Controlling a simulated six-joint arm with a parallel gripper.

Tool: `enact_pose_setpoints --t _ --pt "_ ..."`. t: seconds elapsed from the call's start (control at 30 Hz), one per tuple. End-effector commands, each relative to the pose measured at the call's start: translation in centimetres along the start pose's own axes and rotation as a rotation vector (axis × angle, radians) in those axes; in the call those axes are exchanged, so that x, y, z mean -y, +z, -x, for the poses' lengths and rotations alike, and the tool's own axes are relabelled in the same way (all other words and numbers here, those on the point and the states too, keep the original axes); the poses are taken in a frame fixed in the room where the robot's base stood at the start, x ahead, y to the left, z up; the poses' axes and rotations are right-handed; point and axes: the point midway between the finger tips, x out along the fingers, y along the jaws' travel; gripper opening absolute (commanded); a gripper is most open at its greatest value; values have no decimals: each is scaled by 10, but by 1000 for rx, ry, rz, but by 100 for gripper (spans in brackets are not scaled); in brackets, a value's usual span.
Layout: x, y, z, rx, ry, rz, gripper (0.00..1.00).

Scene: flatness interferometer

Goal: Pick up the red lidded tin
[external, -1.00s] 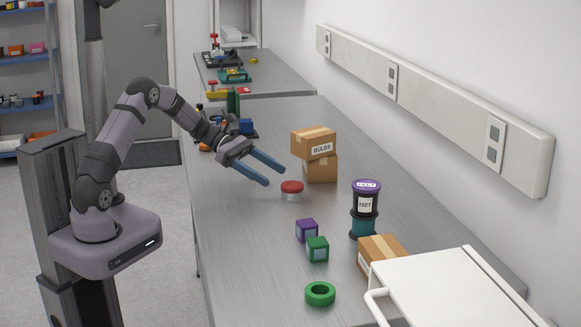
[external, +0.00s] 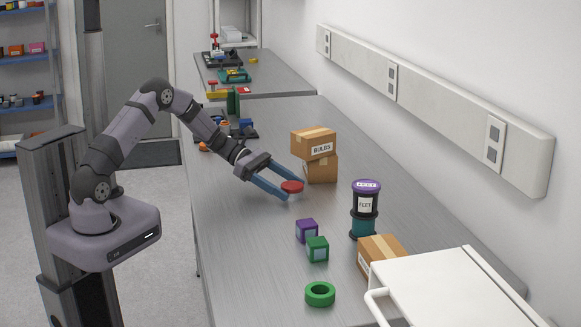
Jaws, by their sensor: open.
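The red lidded tin (external: 292,187) is a short round tin with a red lid and a pale silvery body. It stands upright on the grey metal bench (external: 250,240). My gripper (external: 290,197) is open and low over the bench, with its two blue fingers on either side of the tin. The near finger partly hides the tin's lower body. I cannot tell whether either finger touches it.
Two stacked cardboard boxes (external: 320,168) stand close behind the tin, near the far finger. Purple (external: 306,230) and green (external: 318,249) cubes, a green ring (external: 320,294) and stacked spools (external: 365,208) stand nearer the camera. The bench's left front is clear.

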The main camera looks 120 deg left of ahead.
Motion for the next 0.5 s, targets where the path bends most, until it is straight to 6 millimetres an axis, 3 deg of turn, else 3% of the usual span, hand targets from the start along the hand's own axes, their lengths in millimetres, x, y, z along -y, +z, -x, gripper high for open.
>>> enact_pose_setpoints --t 0.27,0.43,0.5 --pt "0 0 -4 0 1 0 70" --pt "0 0 -4 0 1 0 32" --pt "0 0 -4 0 1 0 27"
